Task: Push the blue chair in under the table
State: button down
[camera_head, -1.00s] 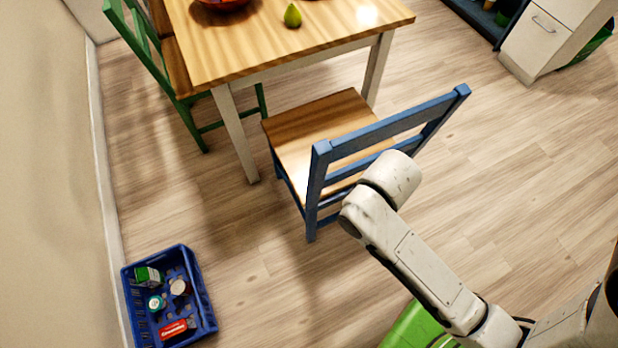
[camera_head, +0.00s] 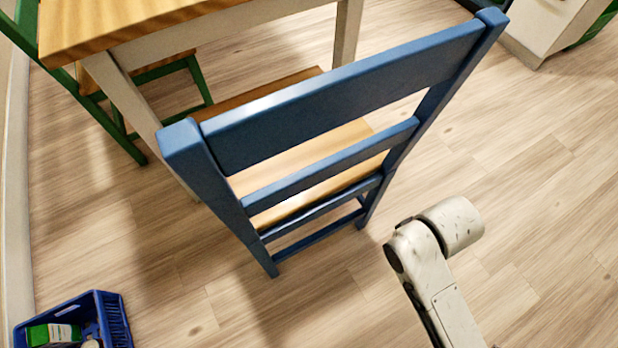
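The blue chair (camera_head: 345,85) stands upright with its slatted back towards me and its wooden seat (camera_head: 300,165) on the table side. The wooden-topped table (camera_head: 110,20) with pale legs is just beyond it. The far edge of the seat is near the line between the two near table legs; how far it reaches under the top is hard to tell. A pale link of my arm (camera_head: 440,300) shows at lower right, right of the chair back and apart from it in the picture. My gripper's fingers are not visible.
A green chair (camera_head: 195,80) stands at the table's left side. A blue crate (camera_head: 115,320) with items lies on the floor at lower left, near the wall (camera_head: 15,200). A white cabinet (camera_head: 545,25) is at upper right. The floor at right is clear.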

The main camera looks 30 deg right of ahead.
aim_at(261, 156)
jog(key=i+j, duration=0.1)
jog(key=j, duration=0.6)
jog(key=i+j+z, duration=0.1)
jog(key=j, duration=0.65)
jog(key=i+j, duration=0.1)
jog(key=j, duration=0.6)
